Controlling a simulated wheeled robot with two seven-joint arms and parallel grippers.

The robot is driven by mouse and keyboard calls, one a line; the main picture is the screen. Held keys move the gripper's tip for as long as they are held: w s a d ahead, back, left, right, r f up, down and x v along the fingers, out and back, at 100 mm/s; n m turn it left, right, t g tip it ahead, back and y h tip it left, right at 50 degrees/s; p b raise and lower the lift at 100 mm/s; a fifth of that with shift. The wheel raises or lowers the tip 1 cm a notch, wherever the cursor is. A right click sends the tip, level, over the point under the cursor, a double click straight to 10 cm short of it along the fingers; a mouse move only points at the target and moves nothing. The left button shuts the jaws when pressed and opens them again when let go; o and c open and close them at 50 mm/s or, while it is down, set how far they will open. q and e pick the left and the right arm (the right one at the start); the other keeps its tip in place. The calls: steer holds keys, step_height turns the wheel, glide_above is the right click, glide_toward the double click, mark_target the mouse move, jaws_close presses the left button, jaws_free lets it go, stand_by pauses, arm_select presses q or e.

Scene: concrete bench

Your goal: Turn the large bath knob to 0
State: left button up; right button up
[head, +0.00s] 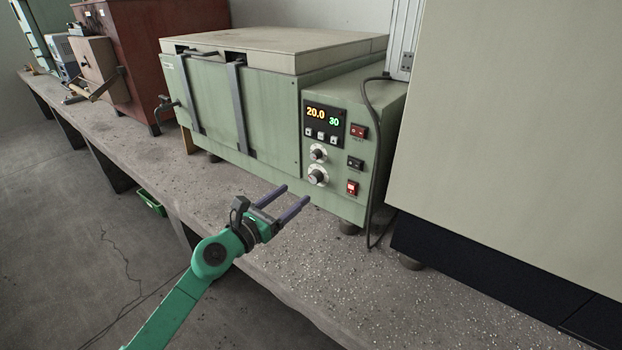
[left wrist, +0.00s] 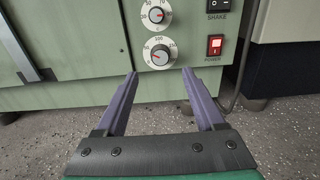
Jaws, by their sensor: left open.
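The green bath (head: 240,110) stands on the bench with a control panel at its right end. The large bath knob (head: 317,177) is the lower of two knobs on white dials. In the left wrist view the large knob (left wrist: 160,55) shows ahead, beyond the fingertips, with a red mark toward the left of its dial. The smaller knob (head: 318,154) sits above it. My left gripper (head: 295,194) is open and empty, in front of and below the large knob, apart from it. My right gripper is not in view.
The display (head: 323,117) reads 20.0 and 30. Rocker switches, including the lit power switch (head: 352,188), sit right of the knobs. A dark cable (head: 368,160) hangs at the panel's right. A large beige cabinet (head: 510,130) stands further right. The bench (head: 300,260) in front is clear.

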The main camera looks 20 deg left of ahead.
mark_target(313, 180)
arm_select(q)
steer(key=x, duration=0.7)
steer(key=shift+w+d, duration=0.15)
steer(key=shift+w, duration=0.2)
jaws_close()
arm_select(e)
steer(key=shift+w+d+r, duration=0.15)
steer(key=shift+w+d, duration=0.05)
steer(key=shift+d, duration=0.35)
arm_select(q)
steer(key=shift+n, duration=0.4)
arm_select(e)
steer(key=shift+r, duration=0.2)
arm_select(q)
steer(key=shift+n+p, duration=0.6)
steer(key=shift+n, duration=0.3)
steer(key=n+p, duration=0.1)
steer(key=n, duration=0.2)
steer(key=n+p, duration=0.1)
steer(key=n, duration=0.2)
steer(key=shift+n, duration=0.4)
steer(key=shift+n+p, duration=0.65)
steer(key=shift+n, duration=0.65)
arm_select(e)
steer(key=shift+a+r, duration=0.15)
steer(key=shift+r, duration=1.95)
